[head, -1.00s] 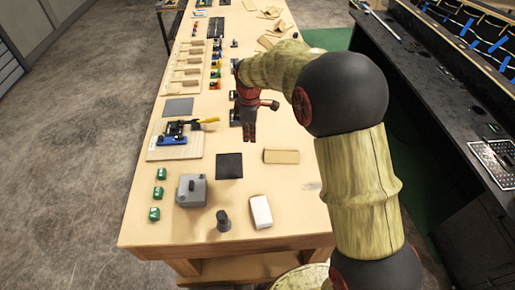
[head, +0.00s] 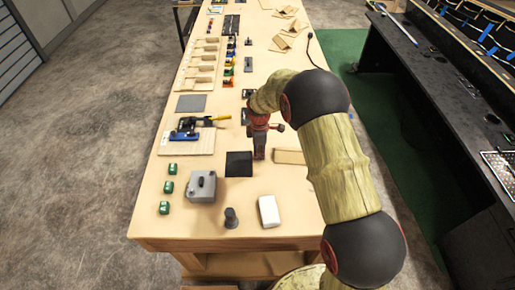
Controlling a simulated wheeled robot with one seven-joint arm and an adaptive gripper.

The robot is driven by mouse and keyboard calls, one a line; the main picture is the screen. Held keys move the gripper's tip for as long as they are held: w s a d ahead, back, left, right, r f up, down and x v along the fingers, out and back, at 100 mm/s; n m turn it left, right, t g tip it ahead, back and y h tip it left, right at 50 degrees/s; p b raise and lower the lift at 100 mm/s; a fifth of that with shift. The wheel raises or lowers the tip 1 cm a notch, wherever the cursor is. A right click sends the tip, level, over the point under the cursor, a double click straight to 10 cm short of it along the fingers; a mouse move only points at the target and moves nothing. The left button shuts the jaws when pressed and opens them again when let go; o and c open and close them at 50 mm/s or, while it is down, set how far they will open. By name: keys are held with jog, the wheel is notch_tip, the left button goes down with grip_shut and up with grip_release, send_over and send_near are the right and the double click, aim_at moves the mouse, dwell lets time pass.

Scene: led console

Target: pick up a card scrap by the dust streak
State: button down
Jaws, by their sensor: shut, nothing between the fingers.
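A flat tan card scrap (head: 288,156) lies on the near part of the long wooden table (head: 182,225). My arm covers its right end. The dust streak is not visible now; my arm hides the place where a faint grey mark showed earlier. My gripper (head: 259,156) points down, shut and empty, just left of the card scrap, between it and a black square mat (head: 239,164). I cannot tell whether the fingertips touch the table. More card pieces (head: 282,43) lie at the far right of the table.
A white block (head: 268,211), a dark knob (head: 231,218), a grey box (head: 202,186) and green blocks (head: 168,188) stand at the near end. A board with a blue clamp (head: 187,138) lies left of the gripper. A dark bench (head: 425,110) is on the right.

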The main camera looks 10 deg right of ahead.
aim_at(267, 158)
jog(key=shift+s+d+r, duration=0.1)
jog(key=shift+s+d, duration=0.1)
jog(key=shift+d, duration=0.65)
jog(key=shift+s+d, duration=0.15)
jog(key=shift+d, duration=0.65)
jog(key=s+d, duration=0.2)
jog(key=d, duration=0.7)
jog(key=s+d, duration=0.1)
jog(key=d, duration=0.9)
jog(key=s+d, duration=0.2)
jog(key=d, duration=0.7)
jog(key=shift+s+d, duration=0.2)
jog(key=shift+s, duration=0.15)
